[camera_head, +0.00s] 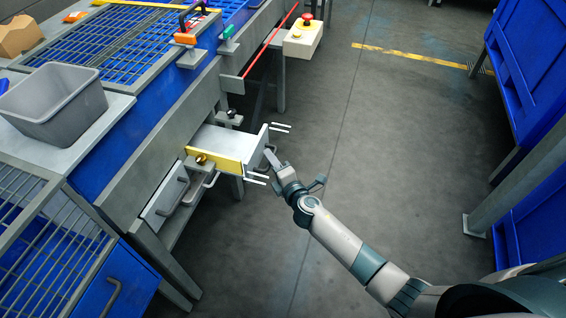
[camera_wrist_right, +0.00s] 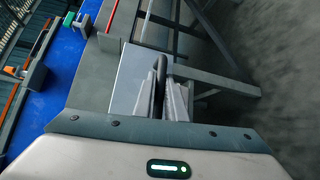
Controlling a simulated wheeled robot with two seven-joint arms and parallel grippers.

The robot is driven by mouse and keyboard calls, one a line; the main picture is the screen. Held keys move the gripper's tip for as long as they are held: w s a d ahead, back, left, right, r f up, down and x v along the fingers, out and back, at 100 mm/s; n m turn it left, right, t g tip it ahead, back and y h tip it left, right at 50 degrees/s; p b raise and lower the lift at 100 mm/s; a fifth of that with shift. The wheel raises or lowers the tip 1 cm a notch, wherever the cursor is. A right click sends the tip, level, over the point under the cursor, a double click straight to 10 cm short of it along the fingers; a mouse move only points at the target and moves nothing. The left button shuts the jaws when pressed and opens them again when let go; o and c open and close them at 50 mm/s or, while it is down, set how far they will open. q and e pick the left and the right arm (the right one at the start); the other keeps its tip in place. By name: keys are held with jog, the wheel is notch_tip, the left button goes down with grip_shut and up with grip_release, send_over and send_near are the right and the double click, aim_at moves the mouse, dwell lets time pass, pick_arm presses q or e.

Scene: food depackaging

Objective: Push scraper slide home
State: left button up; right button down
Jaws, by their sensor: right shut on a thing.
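The scraper slide (camera_head: 226,145) is a pale metal drawer-like plate with a yellow strip, sticking out from the side of the conveyor frame. Its front plate stands at the outer end and carries a dark bar handle (camera_head: 271,158). My right gripper (camera_head: 270,157) is at this handle, reaching in from the lower right. In the right wrist view the two fingers (camera_wrist_right: 166,97) are closed around the dark handle (camera_wrist_right: 159,76), with the pale slide (camera_wrist_right: 131,76) beside them. The fingertips partly hide the handle. My left gripper is not in view.
A grey bin (camera_head: 54,98) stands on the conveyor frame. A brass knob (camera_head: 201,158) and a second handle (camera_head: 207,187) sit by the slide. An emergency-stop box (camera_head: 303,37) is further back. Blue containers (camera_head: 540,70) line the right; the floor between is clear.

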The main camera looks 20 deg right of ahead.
aim_at(232, 150)
jog(key=w+a, duration=0.1)
jog(key=a, duration=0.1)
jog(key=w+a+b, duration=0.1)
jog(key=w+a, duration=0.2)
jog(key=a, duration=0.1)
jog(key=shift+w+a+f+b, duration=0.15)
jog(key=shift+a+b, duration=0.05)
jog(key=shift+b, duration=0.15)
jog(key=w+a, duration=0.1)
jog(key=w+a+b, duration=0.1)
jog(key=a, duration=0.1)
jog(key=w+a+b, duration=0.1)
jog(key=a, duration=0.1)
jog(key=shift+w, duration=0.15)
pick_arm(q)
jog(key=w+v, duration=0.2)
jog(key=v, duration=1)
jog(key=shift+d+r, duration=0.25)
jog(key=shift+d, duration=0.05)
pick_arm(e)
jog(key=shift+w+a, duration=0.2)
jog(key=shift+a, duration=0.05)
jog(key=c, duration=2.1)
grip_release()
